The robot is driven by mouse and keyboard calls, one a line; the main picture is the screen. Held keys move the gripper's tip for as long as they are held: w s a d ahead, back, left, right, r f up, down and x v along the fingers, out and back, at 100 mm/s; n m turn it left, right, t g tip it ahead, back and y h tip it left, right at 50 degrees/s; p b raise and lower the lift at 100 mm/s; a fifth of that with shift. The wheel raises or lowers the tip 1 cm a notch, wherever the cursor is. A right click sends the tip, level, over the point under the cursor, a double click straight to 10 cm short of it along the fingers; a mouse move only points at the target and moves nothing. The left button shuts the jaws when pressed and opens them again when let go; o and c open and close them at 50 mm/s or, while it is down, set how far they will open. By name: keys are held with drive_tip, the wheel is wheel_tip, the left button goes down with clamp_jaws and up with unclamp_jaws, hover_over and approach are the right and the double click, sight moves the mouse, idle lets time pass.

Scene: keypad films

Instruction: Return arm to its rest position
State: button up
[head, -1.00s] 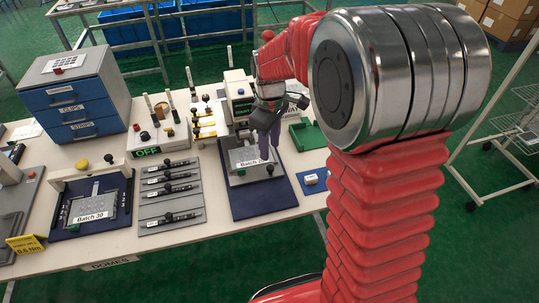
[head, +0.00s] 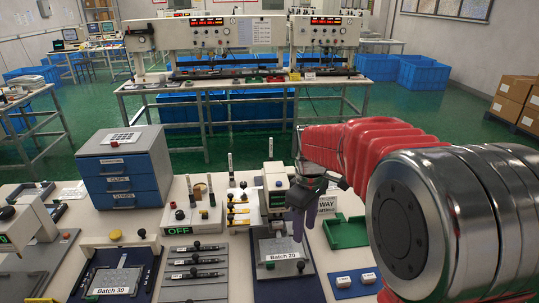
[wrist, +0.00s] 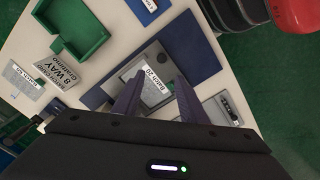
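My gripper (head: 300,222) hangs above the bench, at the end of my red arm, over the back right of the Batch 20 fixture (head: 280,253). In the wrist view its two purple fingers (wrist: 158,95) stand apart with nothing between them. The grey Batch 20 plate (wrist: 150,75) on its blue mat shows beyond and between the fingers, apart from them. The fingertips are small in the head view.
A green tray (head: 345,232) and a white sign reading WAY (head: 327,204) stand to the right of the gripper. A blue drawer cabinet (head: 122,178), a panel with rods (head: 195,262) and the Batch 30 fixture (head: 112,280) lie left.

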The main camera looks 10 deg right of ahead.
drive_tip(key=s+r+m+t, duration=0.2)
drive_tip(key=s+r+m, duration=0.1)
drive_tip(key=s, duration=0.8)
drive_tip(key=s+r+m+t, duration=0.3)
drive_tip(key=s+m, duration=0.3)
drive_tip(key=s, duration=0.5)
drive_tip(key=shift+s+a+r+t, duration=0.2)
drive_tip(key=shift+r+t, duration=0.1)
drive_tip(key=shift+r, duration=0.3)
